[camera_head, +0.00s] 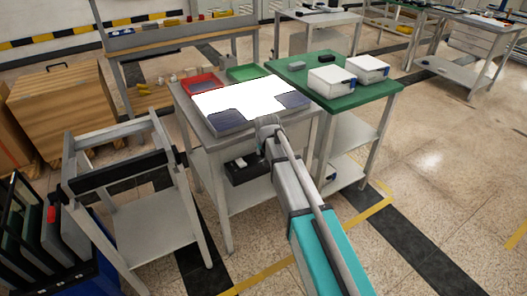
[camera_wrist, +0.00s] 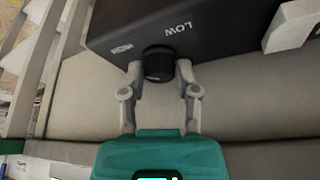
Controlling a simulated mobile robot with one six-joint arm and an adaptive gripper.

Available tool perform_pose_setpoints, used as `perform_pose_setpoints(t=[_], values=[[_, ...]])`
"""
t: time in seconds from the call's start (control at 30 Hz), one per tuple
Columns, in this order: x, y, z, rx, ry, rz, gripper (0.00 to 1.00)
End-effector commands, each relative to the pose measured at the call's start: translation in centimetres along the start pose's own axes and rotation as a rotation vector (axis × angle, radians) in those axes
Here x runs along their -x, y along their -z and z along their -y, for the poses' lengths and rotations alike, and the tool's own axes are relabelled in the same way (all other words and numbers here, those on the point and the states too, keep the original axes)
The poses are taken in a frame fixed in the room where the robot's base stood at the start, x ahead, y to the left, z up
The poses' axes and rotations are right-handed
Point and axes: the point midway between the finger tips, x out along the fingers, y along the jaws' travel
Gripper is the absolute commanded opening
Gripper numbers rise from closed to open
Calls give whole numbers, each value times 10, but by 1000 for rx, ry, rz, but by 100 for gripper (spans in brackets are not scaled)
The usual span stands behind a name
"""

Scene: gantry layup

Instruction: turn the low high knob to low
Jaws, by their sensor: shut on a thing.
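The knob (camera_wrist: 158,62) is a short black cylinder on the face of a dark box (camera_wrist: 225,28).
The grey table (camera_head: 198,121) above the box holds a bright white panel (camera_head: 235,97), a red tray (camera_head: 201,82) and a green tray (camera_head: 247,72). A green-topped table (camera_head: 352,98) with white boxes stands close on the right. A grey cart (camera_head: 150,215) stands at the left.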

Motion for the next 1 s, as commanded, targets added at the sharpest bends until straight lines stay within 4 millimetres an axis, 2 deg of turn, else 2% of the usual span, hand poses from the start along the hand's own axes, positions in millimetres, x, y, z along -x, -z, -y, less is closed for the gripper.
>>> perform_pose_setpoints(t=[0.47, 1.0], values=[[0, 0, 0, 137, 59, 1, 0], [-1, 1, -2, 554, 233, 1, 0]])
